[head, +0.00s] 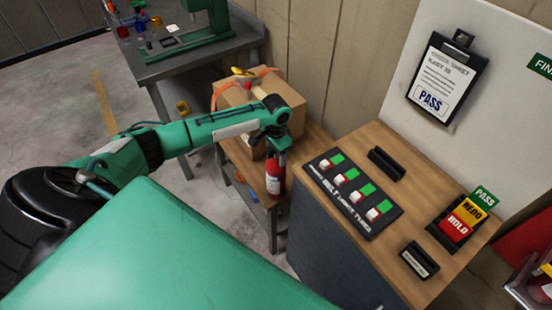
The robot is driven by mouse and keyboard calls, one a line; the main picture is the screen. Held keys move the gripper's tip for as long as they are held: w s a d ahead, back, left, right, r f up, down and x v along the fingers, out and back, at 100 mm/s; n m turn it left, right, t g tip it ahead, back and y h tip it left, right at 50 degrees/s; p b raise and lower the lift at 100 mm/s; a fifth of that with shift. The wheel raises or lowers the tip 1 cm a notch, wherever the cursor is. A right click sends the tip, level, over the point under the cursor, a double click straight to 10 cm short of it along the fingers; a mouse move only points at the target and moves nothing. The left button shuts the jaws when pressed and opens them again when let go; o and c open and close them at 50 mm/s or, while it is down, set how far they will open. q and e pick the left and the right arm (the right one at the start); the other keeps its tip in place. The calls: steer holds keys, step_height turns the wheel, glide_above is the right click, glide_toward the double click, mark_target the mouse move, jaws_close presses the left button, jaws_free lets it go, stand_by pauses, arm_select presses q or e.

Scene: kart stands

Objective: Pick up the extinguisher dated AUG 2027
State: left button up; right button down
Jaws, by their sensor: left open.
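A red extinguisher (274,181) with a pale label stands upright at the front edge of a low wooden bench, beside a cardboard box. Any date on it is too small to read. My left arm reaches across from the left, and my left gripper (275,150) points down right over the top of the extinguisher. The gripper is open; its fingers and the extinguisher's top overlap in view, so I cannot tell whether they touch. My right gripper is not in view.
The cardboard box (285,92) with orange straps stands behind the gripper. To the right, a wooden-topped cabinet (376,256) holds a switch panel (353,194) and PASS, REDO and HOLD cards (463,218). A grey workbench (188,62) stands at the back left.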

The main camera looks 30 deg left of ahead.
arm_select(q)
steer(key=shift+c, duration=0.5)
jaws_close()
steer(key=shift+w+r, duration=0.1)
steer(key=shift+r, duration=0.05)
stand_by(0.7)
